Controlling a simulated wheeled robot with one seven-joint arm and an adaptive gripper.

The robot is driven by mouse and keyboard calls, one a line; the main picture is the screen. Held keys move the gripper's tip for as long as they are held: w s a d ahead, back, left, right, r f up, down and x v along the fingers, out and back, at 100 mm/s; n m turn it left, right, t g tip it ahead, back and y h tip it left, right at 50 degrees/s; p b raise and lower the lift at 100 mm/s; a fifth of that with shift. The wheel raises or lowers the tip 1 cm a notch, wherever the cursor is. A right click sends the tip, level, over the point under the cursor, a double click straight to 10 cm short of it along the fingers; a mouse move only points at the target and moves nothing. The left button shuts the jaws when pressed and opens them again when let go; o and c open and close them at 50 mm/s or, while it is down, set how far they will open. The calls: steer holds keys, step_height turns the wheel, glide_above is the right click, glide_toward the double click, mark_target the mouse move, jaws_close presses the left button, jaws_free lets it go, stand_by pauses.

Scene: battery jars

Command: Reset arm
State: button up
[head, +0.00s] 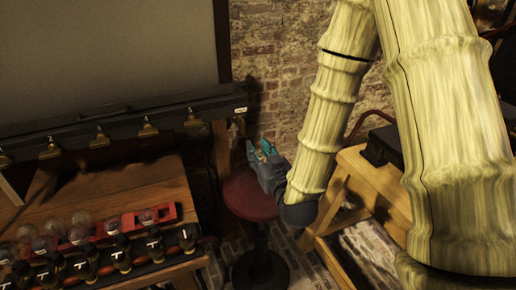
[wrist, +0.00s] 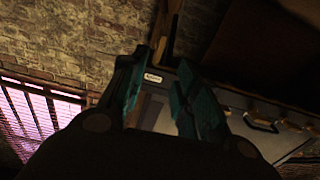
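My gripper (head: 263,149) is at the end of my pale, bamboo-patterned arm in the head view. It is above and in front of the red round stool seat, right of the wooden workbench. In the wrist view, the two teal fingers of my gripper (wrist: 160,78) stand apart with nothing between them, so it is open and empty. Behind them the wrist view shows a brick wall and a dark case-like edge with a small white label.
A wooden workbench (head: 120,190) at left holds several glass jars and a red rack (head: 165,213). A long dark case (head: 120,121) with brass clasps lies along its back. The red stool (head: 245,196) stands beside it. A wooden table (head: 372,178) stands at right, partly behind my arm.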

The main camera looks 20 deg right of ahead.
stand_by(0.3)
steer(key=s+a+f+g, duration=0.1)
steer(key=s+f+g, duration=0.45)
steer(key=f, duration=0.85)
steer(key=s+f+g, duration=0.4)
steer(key=s+f, duration=0.2)
steer(key=f, duration=0.8)
steer(key=s+f+g, duration=0.4)
steer(key=s+f, duration=0.4)
steer(key=s, duration=0.4)
steer(key=s+f+m+g, duration=0.1)
steer(key=s+f+g, duration=0.3)
steer(key=s+f, duration=0.4)
steer(key=s, duration=0.4)
steer(key=shift+s+d+h, duration=0.15)
steer(key=shift+d+h, duration=0.15)
steer(key=shift+d, duration=0.05)
